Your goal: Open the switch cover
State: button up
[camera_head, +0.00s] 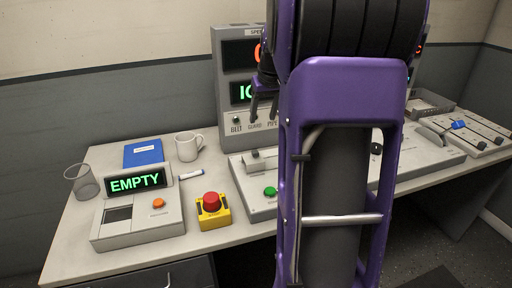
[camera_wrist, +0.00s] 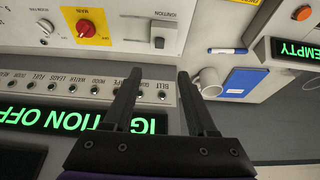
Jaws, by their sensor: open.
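The switch cover (camera_wrist: 163,34) is a small grey block on the light panel marked IGNITION, at the top middle of the wrist view. A dark piece shows at its near end; I cannot tell whether the cover is down. In the head view it appears to be the small grey block (camera_head: 265,159) on the console's left part. My gripper (camera_wrist: 158,75) is open and empty, its two dark fingers apart and pointing toward the ignition panel. In the head view my gripper (camera_head: 263,116) hangs above the console, in front of the display tower, apart from the cover.
A red MAIN knob (camera_wrist: 93,29) on yellow sits beside the cover. A green button (camera_head: 271,192) and a red stop button (camera_head: 211,201) are in front. The display tower (camera_head: 231,100) stands behind. A mug (camera_head: 187,147) and blue book (camera_head: 143,153) lie left. My arm hides the console's middle.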

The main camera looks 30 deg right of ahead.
aim_at(255, 152)
jog(key=b+x, duration=0.2)
jog(key=x, duration=1.5)
grip_shut()
dwell(0.8)
